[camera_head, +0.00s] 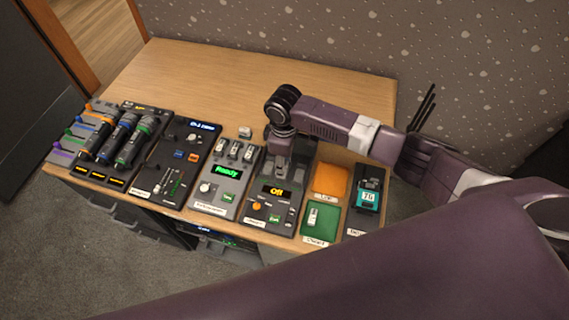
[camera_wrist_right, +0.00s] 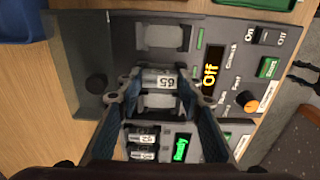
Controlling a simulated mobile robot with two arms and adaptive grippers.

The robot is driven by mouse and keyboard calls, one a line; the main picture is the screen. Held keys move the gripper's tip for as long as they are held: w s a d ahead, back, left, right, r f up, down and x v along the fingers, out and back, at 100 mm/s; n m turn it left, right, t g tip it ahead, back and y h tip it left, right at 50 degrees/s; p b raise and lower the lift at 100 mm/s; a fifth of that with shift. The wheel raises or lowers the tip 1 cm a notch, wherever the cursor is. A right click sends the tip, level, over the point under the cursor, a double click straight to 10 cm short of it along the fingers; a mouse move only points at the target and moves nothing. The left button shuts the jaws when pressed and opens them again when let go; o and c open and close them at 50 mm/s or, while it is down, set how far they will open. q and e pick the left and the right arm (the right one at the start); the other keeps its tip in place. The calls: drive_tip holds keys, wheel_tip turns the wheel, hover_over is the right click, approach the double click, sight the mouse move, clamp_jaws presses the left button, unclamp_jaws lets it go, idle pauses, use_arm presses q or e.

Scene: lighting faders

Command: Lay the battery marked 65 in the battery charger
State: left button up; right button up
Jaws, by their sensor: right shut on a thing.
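The battery marked 65 (camera_wrist_right: 158,80) is a small silver-grey block held between the fingers of my right gripper (camera_wrist_right: 165,88). In the head view the right gripper (camera_head: 290,150) reaches down over the back of a dark device with a yellow "Off" display (camera_head: 275,191). The wrist view shows this device (camera_wrist_right: 190,65), with grey pads ahead of and behind the battery. I cannot tell whether the battery touches it. Beside it stands a device with a green "Ready" display (camera_head: 226,172), with several batteries (camera_head: 235,152) at its back. Their labels are too small to identify the charger surely. My left gripper is not in view.
Right of the "Off" device are an orange tray (camera_head: 330,179), a green tray (camera_head: 329,231) with a white block (camera_head: 312,217), and a teal device (camera_head: 368,196). A small pale block (camera_head: 245,132) lies behind the "Ready" device. Free tabletop (camera_head: 210,75) extends behind.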

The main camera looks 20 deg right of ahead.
drive_tip(key=shift+s+a+f, duration=0.15)
drive_tip(key=shift+s+f, duration=0.45)
drive_tip(key=shift+f, duration=0.15)
drive_tip(key=o, duration=1.2)
drive_tip(key=shift+w+f, duration=0.25)
drive_tip(key=shift+w, duration=0.1)
drive_tip(key=shift+r, duration=0.25)
drive_tip(key=c, duration=0.4)
